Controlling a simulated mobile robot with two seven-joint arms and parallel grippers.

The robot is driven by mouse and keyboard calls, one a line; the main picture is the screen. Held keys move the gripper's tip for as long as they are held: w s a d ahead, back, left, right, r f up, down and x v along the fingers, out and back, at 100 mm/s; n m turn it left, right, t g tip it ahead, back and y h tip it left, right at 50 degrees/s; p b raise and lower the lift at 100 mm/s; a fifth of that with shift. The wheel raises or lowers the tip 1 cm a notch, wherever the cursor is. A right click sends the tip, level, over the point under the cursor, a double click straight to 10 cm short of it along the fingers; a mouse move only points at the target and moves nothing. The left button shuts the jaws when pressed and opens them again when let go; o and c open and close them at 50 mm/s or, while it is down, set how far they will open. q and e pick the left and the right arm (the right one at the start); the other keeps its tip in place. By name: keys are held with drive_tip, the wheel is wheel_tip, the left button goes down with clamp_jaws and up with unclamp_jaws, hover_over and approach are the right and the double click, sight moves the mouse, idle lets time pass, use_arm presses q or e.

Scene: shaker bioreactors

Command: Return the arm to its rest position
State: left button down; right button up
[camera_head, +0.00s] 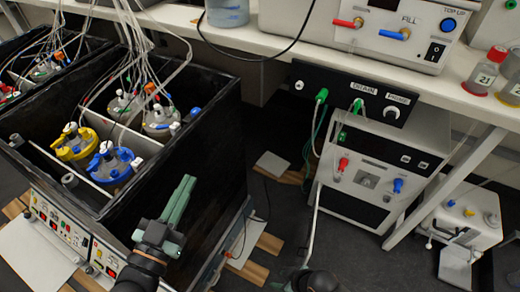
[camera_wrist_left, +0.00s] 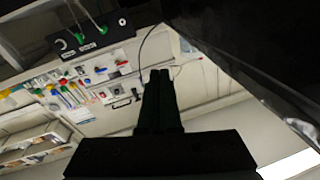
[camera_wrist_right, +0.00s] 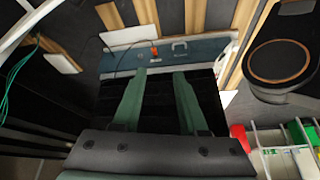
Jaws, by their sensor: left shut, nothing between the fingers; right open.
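My left gripper (camera_head: 184,182) is raised beside the right wall of the black shaker box, with its green fingers together and empty. In the left wrist view my left gripper (camera_wrist_left: 160,74) points toward a bench and wall of equipment, its dark fingers closed side by side. My right arm shows only as a dark wrist at the bottom edge of the head view. In the right wrist view my right gripper (camera_wrist_right: 160,76) has its two green fingers apart, with nothing between them.
The black shaker box (camera_head: 205,135) holds flasks with blue lids (camera_head: 112,168) and yellow lids (camera_head: 75,145) and many tubes. A white pump unit (camera_head: 375,165) stands under the bench (camera_head: 465,100). Wooden slats (camera_head: 268,243) lie on the dark floor. A green tube hangs near the pump unit.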

use_arm(q)
drive_tip(key=s+a+f+n+g+y+p, duration=0.2)
drive_tip(key=s+f+g+p, duration=0.7)
drive_tip(key=p, duration=0.5)
drive_tip(key=shift+s+a+f+n+y+p, duration=0.25)
drive_tip(key=shift+s+f+n+y+p, duration=0.15)
drive_tip(key=shift+n+y, duration=0.4)
use_arm(e)
drive_tip(key=s+d+r+m+t+h, duration=0.1)
drive_tip(key=d+r+m+t, duration=0.2)
drive_tip(key=r, duration=1)
drive_tip(key=s+d+r+m+t, duration=0.1)
drive_tip(key=d+r+m+t, duration=0.2)
drive_tip(key=d+r, duration=0.5)
wheel_tip(320, 180, up, 6)
drive_tip(key=shift+f+m+h, duration=0.2)
drive_tip(key=shift+m+h, duration=0.2)
drive_tip(key=shift+m, duration=0.3)
use_arm(q)
drive_tip(key=shift+w, duration=0.1)
use_arm(e)
drive_tip(key=shift+a, duration=0.1)
